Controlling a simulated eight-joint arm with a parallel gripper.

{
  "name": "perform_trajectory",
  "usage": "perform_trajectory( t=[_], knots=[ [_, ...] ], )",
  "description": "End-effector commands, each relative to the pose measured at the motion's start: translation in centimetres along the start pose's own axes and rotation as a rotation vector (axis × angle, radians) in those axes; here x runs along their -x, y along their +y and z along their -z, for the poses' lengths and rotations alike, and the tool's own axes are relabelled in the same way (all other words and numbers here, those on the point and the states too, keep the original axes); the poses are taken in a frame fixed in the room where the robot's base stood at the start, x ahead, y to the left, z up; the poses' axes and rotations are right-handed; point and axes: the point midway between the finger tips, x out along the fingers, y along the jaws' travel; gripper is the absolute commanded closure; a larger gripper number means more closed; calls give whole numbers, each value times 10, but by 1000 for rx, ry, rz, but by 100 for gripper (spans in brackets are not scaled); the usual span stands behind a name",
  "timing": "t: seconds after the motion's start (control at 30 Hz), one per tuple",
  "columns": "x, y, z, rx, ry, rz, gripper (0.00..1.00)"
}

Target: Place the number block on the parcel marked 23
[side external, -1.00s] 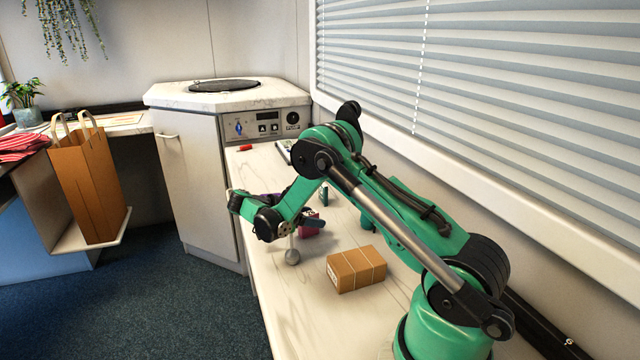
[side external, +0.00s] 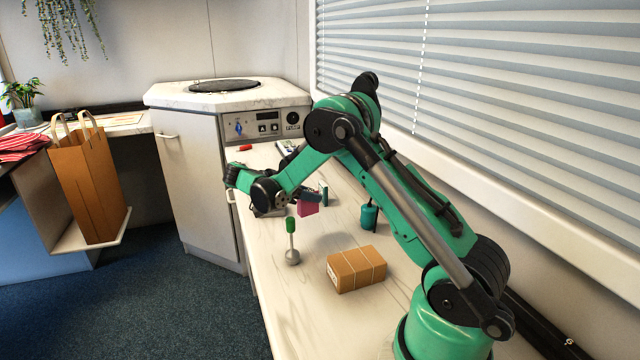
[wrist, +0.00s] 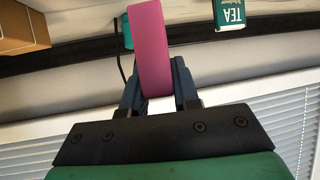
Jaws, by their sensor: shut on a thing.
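My gripper (side external: 312,196) is shut on a pink block (side external: 308,208), which I take to be the number block; no number on it can be read. In the wrist view the pink block (wrist: 150,48) stands out between the two dark fingers of my gripper (wrist: 157,82). A brown parcel (side external: 357,268) with pale bands lies on the counter, nearer the camera and to the right of the block. A label shows on its left end, but its number is too small to read. The block is apart from the parcel.
A green-topped stem on a metal ball (side external: 292,256) stands left of the parcel. A dark green canister (side external: 369,217) stands behind the parcel near the window side. A tea box (wrist: 230,12) shows in the wrist view. A red item (side external: 245,148) lies at the far end.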

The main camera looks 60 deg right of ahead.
Motion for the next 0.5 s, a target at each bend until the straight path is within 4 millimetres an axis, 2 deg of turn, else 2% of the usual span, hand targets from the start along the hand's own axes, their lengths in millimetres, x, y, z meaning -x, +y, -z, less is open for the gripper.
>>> perform_trajectory(
  t=[0.03, 0.2, 0.4, 0.5],
  knots=[
    [8, 0, 15, 0, 0, 0, 100],
    [34, 1, 63, 0, 0, 0, 100],
    [56, 0, 103, 0, 0, 0, 100],
    [63, 0, 115, 0, 0, 0, 100]
  ],
)
